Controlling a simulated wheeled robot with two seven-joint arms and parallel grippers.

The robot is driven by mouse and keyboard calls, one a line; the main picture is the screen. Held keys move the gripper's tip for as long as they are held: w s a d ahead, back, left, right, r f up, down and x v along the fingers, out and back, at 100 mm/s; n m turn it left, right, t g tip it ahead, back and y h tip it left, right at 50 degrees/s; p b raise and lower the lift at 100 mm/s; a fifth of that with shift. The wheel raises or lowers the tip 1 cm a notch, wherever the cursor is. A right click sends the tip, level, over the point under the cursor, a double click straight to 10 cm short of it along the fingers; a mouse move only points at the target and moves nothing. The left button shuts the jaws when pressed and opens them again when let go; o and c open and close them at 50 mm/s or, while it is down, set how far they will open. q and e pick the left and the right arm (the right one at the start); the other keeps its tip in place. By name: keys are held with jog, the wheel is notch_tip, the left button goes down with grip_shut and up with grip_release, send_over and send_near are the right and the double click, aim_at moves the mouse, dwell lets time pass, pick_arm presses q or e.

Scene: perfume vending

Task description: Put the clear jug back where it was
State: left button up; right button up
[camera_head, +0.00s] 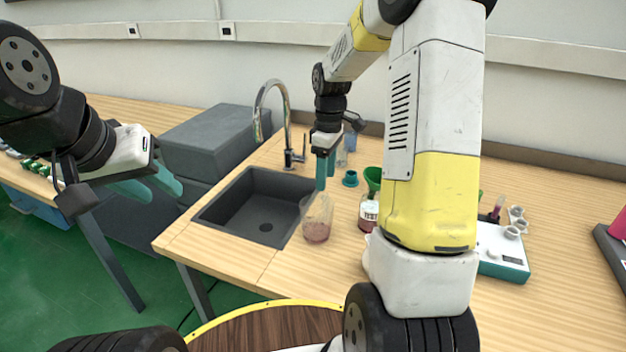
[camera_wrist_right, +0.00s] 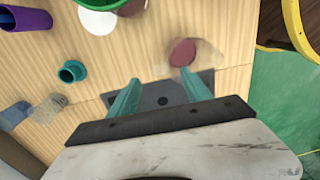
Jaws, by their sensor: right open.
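A clear jug (camera_head: 317,222) with some pinkish liquid in it stands upright on the wooden counter, just right of the sink. It also shows in the right wrist view (camera_wrist_right: 190,53), beyond the fingers. My right gripper (camera_head: 325,172) is above and behind the jug in the head view, fingers pointing down. In the right wrist view its teal fingers (camera_wrist_right: 160,92) are apart with nothing between them. My left gripper (camera_head: 153,187) is off to the left of the sink, its teal fingers apart and empty.
The dark sink (camera_head: 262,207) and tap (camera_head: 287,120) are left of the jug. A labelled bottle (camera_head: 368,212) with a green funnel (camera_head: 373,177) stands close on its right. A white device (camera_head: 502,250) sits further right, partly behind my arm.

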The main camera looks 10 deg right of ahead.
notch_tip(320, 180, up, 4)
jog(key=shift+f, duration=0.2)
jog(key=s+a+r+m+t, duration=0.3)
jog(key=s+r+m+t, duration=0.15)
jog(key=s+r, duration=0.65)
jog(key=s+a+r+m+t+y, duration=0.1)
jog(key=s+m, duration=0.5)
jog(key=s, duration=0.6)
jog(key=shift+a+r+t+y, duration=0.35)
jog(key=shift+r+t, duration=0.1)
jog(key=shift+t, duration=0.2)
